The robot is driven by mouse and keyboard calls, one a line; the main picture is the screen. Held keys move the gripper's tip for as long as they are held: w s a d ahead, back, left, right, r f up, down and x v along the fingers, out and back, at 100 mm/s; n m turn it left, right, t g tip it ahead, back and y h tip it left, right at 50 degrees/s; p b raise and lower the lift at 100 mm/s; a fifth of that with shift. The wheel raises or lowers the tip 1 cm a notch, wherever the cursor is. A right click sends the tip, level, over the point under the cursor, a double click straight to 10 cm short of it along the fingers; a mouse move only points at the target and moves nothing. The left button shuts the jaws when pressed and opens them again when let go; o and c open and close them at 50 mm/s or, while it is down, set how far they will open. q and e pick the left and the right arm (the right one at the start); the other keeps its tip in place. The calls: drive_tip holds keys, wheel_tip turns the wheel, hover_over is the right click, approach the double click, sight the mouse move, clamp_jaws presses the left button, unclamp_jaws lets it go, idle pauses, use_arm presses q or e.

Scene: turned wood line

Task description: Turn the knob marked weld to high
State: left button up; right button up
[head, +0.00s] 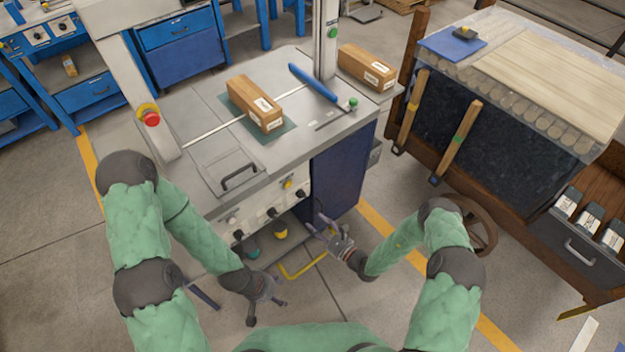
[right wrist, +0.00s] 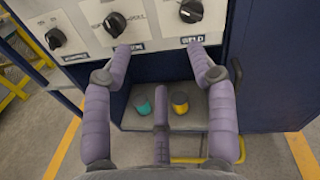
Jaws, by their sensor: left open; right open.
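The weld knob (right wrist: 191,11) is a black knob on a white plate, with a label reading "WELD" below it in the right wrist view. In the head view it is the rightmost knob (head: 301,194) on the machine's front panel. Its pointer setting is too small to read. My right gripper (right wrist: 160,58) is open and empty, its fingers spread below the panel and apart from the knob. In the head view my right gripper (head: 325,230) is in front of the machine, right of and below the knob. My left gripper (head: 265,296) is open and low, empty.
Two more black knobs, the middle one (right wrist: 115,24) and the left one (right wrist: 55,38), sit left of the weld knob. Teal (right wrist: 144,106) and yellow (right wrist: 180,103) items stand on the shelf below. A wooden block (head: 256,103) lies on the machine top. A dark bench (head: 490,125) stands right.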

sight(304, 197)
use_arm(q)
drive_tip(key=f+b, duration=0.1)
drive_tip(key=w+f+b, duration=0.1)
drive_tip(key=b, duration=0.1)
drive_tip(key=shift+d+f, duration=0.15)
drive_tip(key=shift+f, duration=0.2)
use_arm(e)
drive_tip(key=shift+m+t+h, duration=0.5)
drive_tip(key=shift+t+h, duration=0.1)
drive_tip(key=shift+t, duration=0.2)
drive_tip(key=w+a, duration=0.1)
drive_tip(key=w, duration=0.2)
drive_tip(key=w+a, duration=0.1)
drive_tip(key=w, duration=0.3)
drive_tip(key=w+a, duration=0.2)
drive_tip(key=w, duration=0.2)
drive_tip(key=shift+w+r, duration=0.15)
drive_tip(key=shift+r, duration=0.1)
drive_tip(key=c, duration=1.1)
